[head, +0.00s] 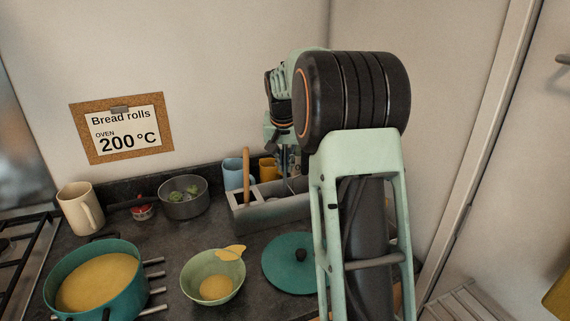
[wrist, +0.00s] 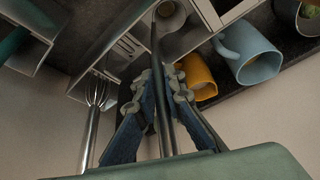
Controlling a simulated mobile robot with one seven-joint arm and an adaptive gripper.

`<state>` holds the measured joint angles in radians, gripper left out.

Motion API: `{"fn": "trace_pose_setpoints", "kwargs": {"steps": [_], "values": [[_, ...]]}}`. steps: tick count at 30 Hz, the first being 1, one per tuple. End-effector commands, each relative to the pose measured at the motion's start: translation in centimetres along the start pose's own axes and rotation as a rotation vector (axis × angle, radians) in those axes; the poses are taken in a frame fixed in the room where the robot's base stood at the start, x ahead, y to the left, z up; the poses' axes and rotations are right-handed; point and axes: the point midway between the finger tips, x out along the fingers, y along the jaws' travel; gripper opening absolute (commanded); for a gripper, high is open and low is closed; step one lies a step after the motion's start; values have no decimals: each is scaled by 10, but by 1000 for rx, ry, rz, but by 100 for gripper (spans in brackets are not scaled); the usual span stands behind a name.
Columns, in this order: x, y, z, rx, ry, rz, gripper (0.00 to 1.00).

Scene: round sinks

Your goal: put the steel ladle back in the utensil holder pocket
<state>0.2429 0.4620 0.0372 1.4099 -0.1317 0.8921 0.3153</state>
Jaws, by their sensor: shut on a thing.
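My gripper (wrist: 162,84) is shut on a thin dark steel handle (wrist: 158,58), which I take to be the steel ladle's. The handle runs up the wrist view towards the grey utensil holder (wrist: 108,32); I cannot tell whether its lower end is inside a pocket. My gripper (head: 288,158) is above the holder's right part, partly hidden by my arm.
A blue mug (head: 233,174) and a yellow mug (head: 267,168) stand behind the holder. A steel whisk-like utensil (wrist: 97,92) is beside my gripper in the wrist view. A green bowl (head: 196,290), teal lid (head: 283,270) and teal pot (head: 128,292) stand in front.

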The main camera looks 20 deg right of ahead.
Motion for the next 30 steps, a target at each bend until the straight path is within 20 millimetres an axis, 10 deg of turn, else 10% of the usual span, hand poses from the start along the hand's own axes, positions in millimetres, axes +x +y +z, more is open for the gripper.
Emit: {"fn": "trace_pose_setpoints", "kwargs": {"steps": [7, 19, 30], "values": [[0, 0, 0, 0, 1, 0, 30], [-10, 0, -1, 0, 3, -1, 30], [-84, 0, -1, 0, 4, -1, 30]]}}
